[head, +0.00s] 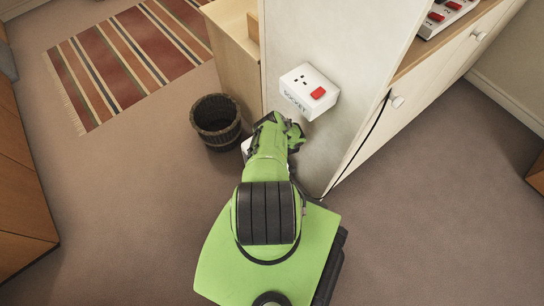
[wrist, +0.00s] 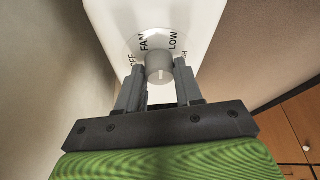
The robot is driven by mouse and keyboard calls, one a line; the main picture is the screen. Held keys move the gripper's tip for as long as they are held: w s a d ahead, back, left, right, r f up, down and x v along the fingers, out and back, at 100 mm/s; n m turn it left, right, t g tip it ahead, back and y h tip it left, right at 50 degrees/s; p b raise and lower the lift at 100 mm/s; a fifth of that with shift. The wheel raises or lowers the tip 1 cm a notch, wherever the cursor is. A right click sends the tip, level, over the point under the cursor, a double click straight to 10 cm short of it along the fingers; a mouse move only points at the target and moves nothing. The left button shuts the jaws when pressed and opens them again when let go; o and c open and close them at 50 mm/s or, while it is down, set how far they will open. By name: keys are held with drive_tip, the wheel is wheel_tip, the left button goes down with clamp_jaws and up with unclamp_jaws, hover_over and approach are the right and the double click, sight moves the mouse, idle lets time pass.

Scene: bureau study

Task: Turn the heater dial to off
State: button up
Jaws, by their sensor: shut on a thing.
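The heater (wrist: 111,12) is a white body filling the top middle of the wrist view. Its grey round dial (wrist: 159,62) sits between my fingers. Printed around the dial are OFF at the left, FAN at upper left, LOW at upper right, and a partly hidden label ending in H at the right. A light mark shows on the knob; which label it points to I cannot tell. My gripper (wrist: 160,80) is shut on the dial, one finger on each side. In the head view my gripper (head: 289,132) is low beside the cabinet, and my arm hides most of the heater (head: 246,147).
A white socket box (head: 308,88) with a red switch is on the cabinet side (head: 300,35) just above my gripper. A dark round bin (head: 216,122) stands to the left. A striped rug (head: 125,58) lies beyond. Carpet is clear at left and right.

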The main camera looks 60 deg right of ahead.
drive_tip(key=o, duration=1)
drive_tip(key=shift+o, duration=0.2)
drive_tip(key=p+v, duration=0.4)
drive_tip(key=v, duration=0.3)
drive_tip(key=shift+r+p, duration=0.2)
drive_tip(key=shift+p, duration=0.15)
drive_tip(key=shift+s+a, duration=0.1)
drive_tip(key=shift+a, duration=0.05)
